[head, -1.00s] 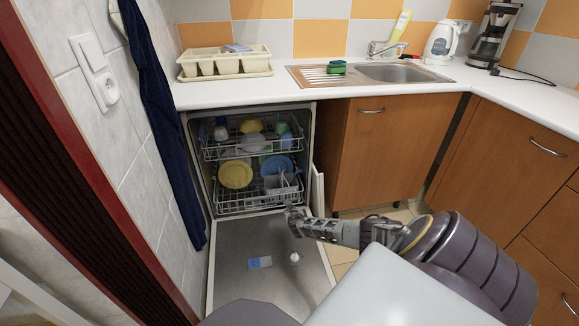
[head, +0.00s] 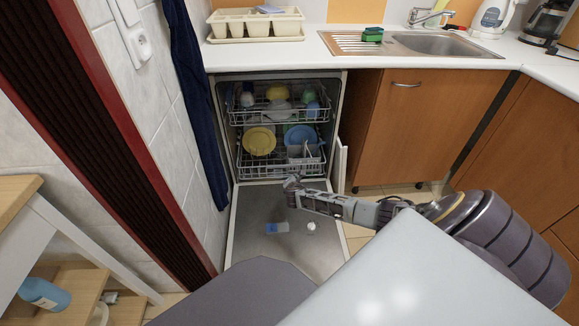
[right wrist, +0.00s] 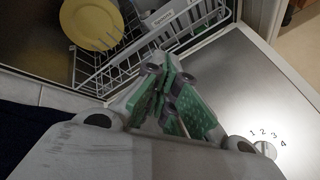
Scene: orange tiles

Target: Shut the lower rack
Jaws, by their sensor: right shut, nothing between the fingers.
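The dishwasher stands open with its door (head: 262,255) folded down flat. The lower rack (head: 258,165) sits inside the dishwasher tub and holds a yellow plate (head: 259,141), a blue plate (head: 299,134) and a cutlery basket (head: 304,154). My right gripper (head: 291,184) is just in front of the rack, over the inner end of the door. In the right wrist view the gripper (right wrist: 167,82) is shut and empty, with its fingertips close to the rack's front wires (right wrist: 105,75); whether they touch is unclear. My left gripper is not in view.
The upper rack (head: 280,114) with dishes is above. A blue detergent tablet (head: 277,227) and a round dial (head: 311,225) show on the door. A wooden cabinet (head: 410,135) stands right, a tiled wall and dark blue towel (head: 197,110) left. A wooden shelf (head: 75,290) is at lower left.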

